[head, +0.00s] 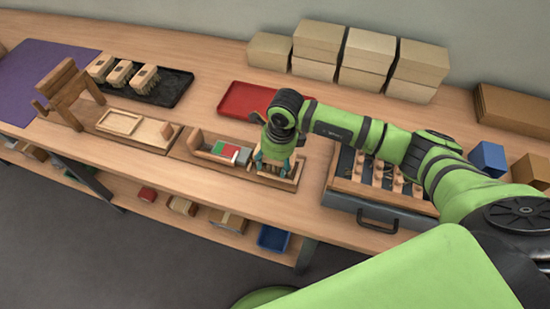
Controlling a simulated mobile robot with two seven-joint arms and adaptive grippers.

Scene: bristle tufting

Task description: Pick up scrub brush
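Several brushes with pale wooden blocks and bristles (122,74) lie side by side on a black tray (172,92) at the back left. My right gripper (273,163) points down over the right end of a wooden fixture (200,141) near the table's front edge, well to the right of that tray. Its teal fingers reach down into the fixture's end. The wrist and fingers hide what is between them, so I cannot tell whether a brush is there. My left gripper is not in view.
A red tray (240,98) lies behind the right gripper. A grey drawer box (345,196) with several wooden pieces stands to its right. A wooden stand (68,92) rises at the left. Stacked cardboard boxes (318,45) line the back. My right arm crosses the table's right side.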

